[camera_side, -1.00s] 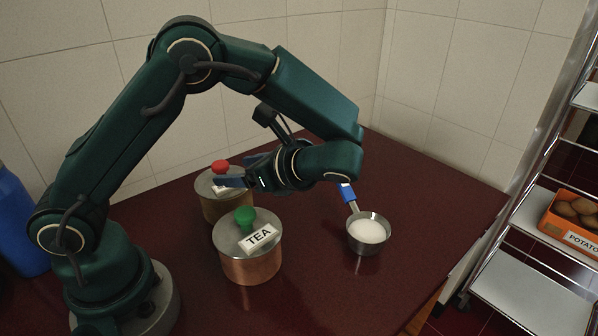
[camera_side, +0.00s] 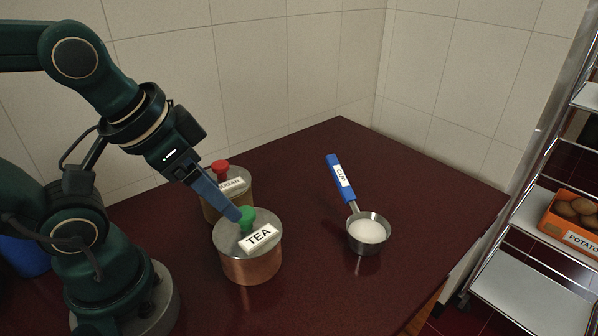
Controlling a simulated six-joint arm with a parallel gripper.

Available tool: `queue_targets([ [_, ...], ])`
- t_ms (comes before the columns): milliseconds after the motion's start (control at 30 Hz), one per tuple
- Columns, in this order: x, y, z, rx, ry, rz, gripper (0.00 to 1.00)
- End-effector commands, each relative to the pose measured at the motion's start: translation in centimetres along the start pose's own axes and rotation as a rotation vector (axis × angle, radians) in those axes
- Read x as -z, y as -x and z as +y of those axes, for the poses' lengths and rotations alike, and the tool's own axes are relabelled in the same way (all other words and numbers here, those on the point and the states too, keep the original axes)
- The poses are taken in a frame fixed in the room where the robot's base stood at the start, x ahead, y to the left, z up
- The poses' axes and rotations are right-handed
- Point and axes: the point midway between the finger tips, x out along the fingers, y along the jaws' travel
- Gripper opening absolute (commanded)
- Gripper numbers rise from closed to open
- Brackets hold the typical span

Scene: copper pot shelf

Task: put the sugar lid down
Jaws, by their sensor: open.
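The sugar lid (camera_side: 208,172), with a red knob (camera_side: 220,166) and a "SUGAR" label, sits on the sugar pot (camera_side: 211,207) at the back. The tea pot (camera_side: 252,268) stands in front of it, with its green-knobbed lid (camera_side: 230,236) on. My gripper (camera_side: 234,214) is open and points down to the right, its blue fingers in front of the sugar pot in the picture. The fingertips overlap the edge of the green knob (camera_side: 247,218); I cannot tell whether they touch it. The fingers hide part of the sugar pot.
A metal measuring cup (camera_side: 354,243) of white grains, with a blue handle (camera_side: 336,166) marked "CUP", rests to the right. Tiled walls close off the back. The right side of the table is clear.

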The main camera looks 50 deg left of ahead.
Motion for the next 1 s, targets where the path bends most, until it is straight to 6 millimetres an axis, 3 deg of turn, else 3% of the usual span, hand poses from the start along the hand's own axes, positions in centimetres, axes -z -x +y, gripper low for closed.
queue_targets([
  [567, 0.0, 0.2, 0.2, -0.013, 0.050, 0.032, 0.76],
  [667, 0.9, 0.9, 0.0, -0.009, 0.070, 0.036, 0.76],
  [867, 4.3, 0.8, -3.2, 0.062, 0.250, -0.052, 0.76],
  [1000, 6.1, -0.3, -7.1, 0.121, 0.420, -0.140, 0.76],
])
